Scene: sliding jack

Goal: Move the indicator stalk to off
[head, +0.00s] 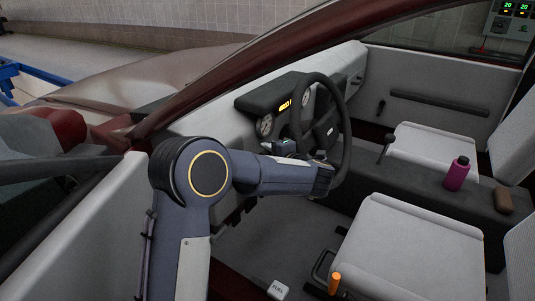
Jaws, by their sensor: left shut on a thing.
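My left arm comes in from the lower left, and its forearm reaches across to the steering wheel (343,129). My left gripper (284,147) is small and partly hidden behind my forearm. It is between the dashboard and the wheel, at the near side of the steering column, shut on what appears to be the indicator stalk. The stalk itself is hidden by my gripper and forearm, so its position cannot be told. My right gripper is not in view.
The instrument cluster (264,127) with an orange display is behind the wheel. The near seat (405,250) and far seat (437,150) flank a dark console with a magenta bottle (457,174). An orange-handled lever (334,283) stands by the near seat. The windscreen pillar (230,85) slants above.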

